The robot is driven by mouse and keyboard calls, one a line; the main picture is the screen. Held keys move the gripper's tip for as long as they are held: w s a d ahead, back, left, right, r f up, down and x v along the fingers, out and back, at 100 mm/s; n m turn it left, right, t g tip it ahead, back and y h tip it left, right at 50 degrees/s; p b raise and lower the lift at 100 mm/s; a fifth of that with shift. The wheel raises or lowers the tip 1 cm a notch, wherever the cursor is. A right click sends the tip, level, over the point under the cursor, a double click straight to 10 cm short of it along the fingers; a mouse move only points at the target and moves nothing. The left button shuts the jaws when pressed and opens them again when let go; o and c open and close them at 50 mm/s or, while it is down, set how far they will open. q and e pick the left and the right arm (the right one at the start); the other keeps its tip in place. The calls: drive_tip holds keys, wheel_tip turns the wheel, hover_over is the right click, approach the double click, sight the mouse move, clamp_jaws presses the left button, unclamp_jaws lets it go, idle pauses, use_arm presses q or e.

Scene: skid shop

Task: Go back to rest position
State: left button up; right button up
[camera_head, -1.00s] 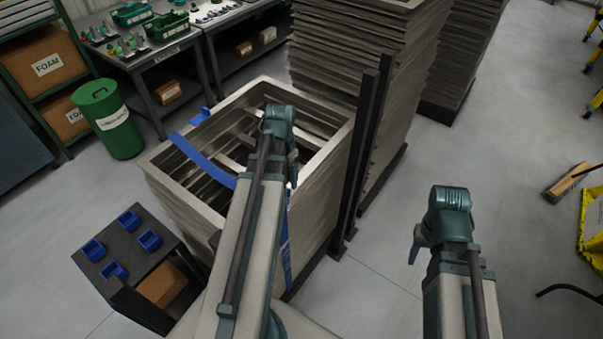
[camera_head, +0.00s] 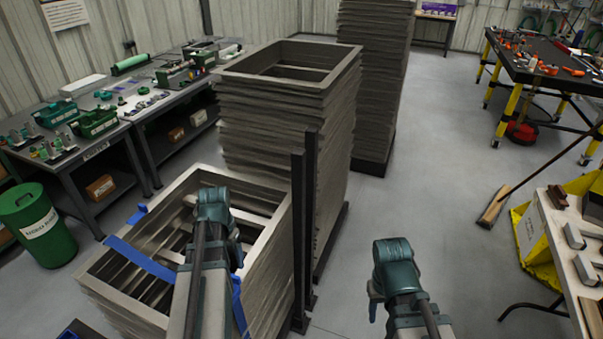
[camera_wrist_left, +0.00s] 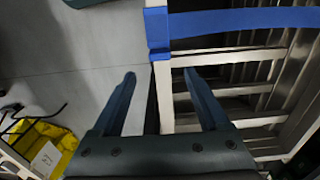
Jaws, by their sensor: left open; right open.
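My left arm reaches in from the bottom of the head view, its teal wrist (camera_head: 213,207) over the near stack of grey frames (camera_head: 185,185). The strap also shows in the head view (camera_head: 142,259). My right gripper (camera_head: 375,305) points down over the floor to the right, apart from the stack; its fingers are mostly hidden behind the wrist.
Black upright posts (camera_head: 305,220) stand between the near stack and my right arm. A taller stack (camera_head: 285,130) rises behind. A green bin (camera_head: 38,225) and workbenches line the left. A tool table (camera_head: 545,70), broom (camera_head: 494,205) and yellow-draped table (camera_head: 545,230) are right.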

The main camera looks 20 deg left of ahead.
use_arm(q)
drive_tip(key=s+d+f+m+b, duration=0.1)
drive_tip(key=s+d, duration=0.1)
drive_tip(key=d, duration=1.3)
drive_tip(key=s+d+f+m+y+b, duration=0.1)
drive_tip(key=s+d+b, duration=0.1)
drive_tip(key=d, duration=1.4)
drive_tip(key=shift+d+f+m, duration=0.25)
drive_tip(key=shift+f+m, duration=0.15)
drive_tip(key=shift+s+a, duration=0.1)
